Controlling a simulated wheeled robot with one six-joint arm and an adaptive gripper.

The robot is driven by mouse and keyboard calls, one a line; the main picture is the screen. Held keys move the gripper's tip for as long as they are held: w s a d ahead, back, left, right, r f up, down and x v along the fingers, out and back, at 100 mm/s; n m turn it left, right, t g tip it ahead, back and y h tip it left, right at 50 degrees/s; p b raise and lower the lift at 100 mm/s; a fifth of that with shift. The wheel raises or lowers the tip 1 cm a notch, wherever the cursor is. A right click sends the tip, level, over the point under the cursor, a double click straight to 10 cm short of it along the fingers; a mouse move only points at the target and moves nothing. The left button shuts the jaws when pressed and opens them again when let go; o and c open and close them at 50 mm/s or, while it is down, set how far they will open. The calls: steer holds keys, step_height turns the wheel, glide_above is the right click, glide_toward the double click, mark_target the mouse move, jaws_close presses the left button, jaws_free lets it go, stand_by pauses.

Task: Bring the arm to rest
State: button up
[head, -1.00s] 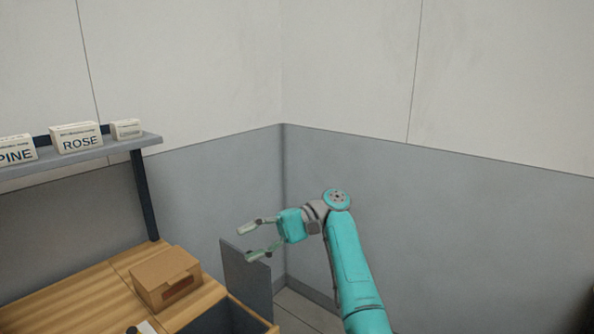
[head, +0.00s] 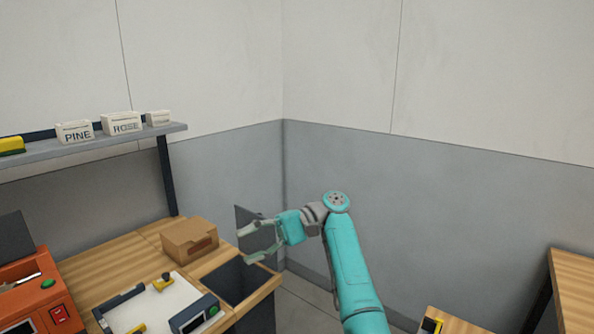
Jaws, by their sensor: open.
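My gripper (head: 253,244) is open and empty, with its two pale fingers pointing left. It is held in the air in front of the corner, and in the picture its fingers overlap the area by the dark bin opening and the grey upright panel (head: 246,218). My teal arm reaches up from the bottom of the picture and bends left at the wrist. I cannot tell how far the fingers are from the panel.
A wooden bench (head: 95,285) at left carries a cardboard box (head: 189,238), a white board (head: 160,303) and an orange device (head: 38,295). A shelf (head: 95,143) above holds labelled boxes. Wooden surfaces (head: 574,285) stand at right. Walls meet behind my arm.

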steer(key=s+d+f+m+t, duration=0.1)
steer(key=s+f+m+t, duration=0.3)
steer(key=f, duration=1.2)
steer(key=w+d+f+m+t, duration=0.15)
steer(key=f+t, duration=0.35)
steer(key=f, duration=1.1)
steer(key=s+d+f+m+t+h, duration=0.25)
steer(key=s+d+f, duration=0.25)
steer(key=s+f, duration=0.4)
steer(key=s+d+f+m+t+h, duration=0.1)
steer(key=s+d+f+t+h, duration=0.25)
steer(key=s+f, duration=0.5)
steer(key=s+d+n+t+h, duration=0.1)
steer(key=s+d+t+h, duration=0.15)
steer(key=s+d, duration=0.5)
steer(key=s+d+n+t+h, duration=0.1)
steer(key=s+d+t+h, duration=0.3)
steer(key=s, duration=0.7)
steer(key=s+d+r+n+t+h, duration=0.1)
steer(key=s+d+r+n, duration=0.1)
steer(key=s+r, duration=0.5)
steer(key=s+d+r+n+t+h, duration=0.1)
steer(key=s+d+r+n, duration=0.2)
steer(key=s+r, duration=0.5)
step_height(320, 180, up, 8)
steer(key=shift+s+d, duration=0.3)
steer(key=shift+d, duration=0.1)
steer(key=shift+o, duration=1.1)
steer(key=shift+r, duration=0.1)
steer(key=o, duration=0.7)
